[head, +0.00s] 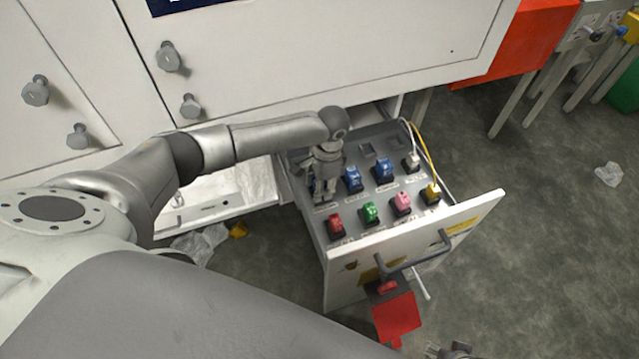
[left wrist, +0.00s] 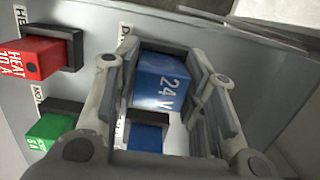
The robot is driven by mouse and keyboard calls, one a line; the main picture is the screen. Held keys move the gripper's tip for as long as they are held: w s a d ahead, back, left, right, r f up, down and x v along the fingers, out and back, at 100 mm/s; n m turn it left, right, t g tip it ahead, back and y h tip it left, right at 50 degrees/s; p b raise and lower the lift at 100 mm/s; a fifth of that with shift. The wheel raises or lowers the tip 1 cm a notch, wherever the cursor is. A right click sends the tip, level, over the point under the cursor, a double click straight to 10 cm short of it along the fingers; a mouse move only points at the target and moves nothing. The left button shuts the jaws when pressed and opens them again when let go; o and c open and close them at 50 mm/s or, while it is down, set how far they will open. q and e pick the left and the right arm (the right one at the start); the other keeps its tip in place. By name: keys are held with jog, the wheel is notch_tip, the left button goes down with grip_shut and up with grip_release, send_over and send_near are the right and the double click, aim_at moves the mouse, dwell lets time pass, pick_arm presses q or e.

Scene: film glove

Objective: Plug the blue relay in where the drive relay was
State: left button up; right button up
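A blue relay marked 24 V (left wrist: 160,82) stands at a black socket whose label begins with D in the left wrist view. My left gripper (head: 322,192), also in the left wrist view (left wrist: 163,75), has its fingers on both sides of this relay, apparently shut on it. I cannot tell whether it is fully seated. A second blue relay (head: 353,179) sits in the socket beside it, partly visible in the wrist view (left wrist: 147,136). A third blue relay (head: 383,172) sits farther right. Part of my right gripper (head: 455,350) shows at the bottom edge; its fingers are unclear.
The open drawer (head: 467,215) also carries red (head: 336,224), green (head: 371,212), pink (head: 402,203), yellow (head: 432,193) and white (head: 411,162) relays. A red tray (head: 396,318) with a red relay (head: 387,287) is near the drawer handle (head: 415,259). Cables rise at the right.

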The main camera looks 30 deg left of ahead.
pick_arm(q)
jog(key=o, duration=0.3)
jog(key=shift+o, duration=0.2)
jog(key=shift+r, duration=0.2)
notch_tip(320, 180, up, 11)
jog(key=w, duration=0.1)
jog(key=shift+d+r, duration=0.2)
jog(key=shift+d, duration=0.25)
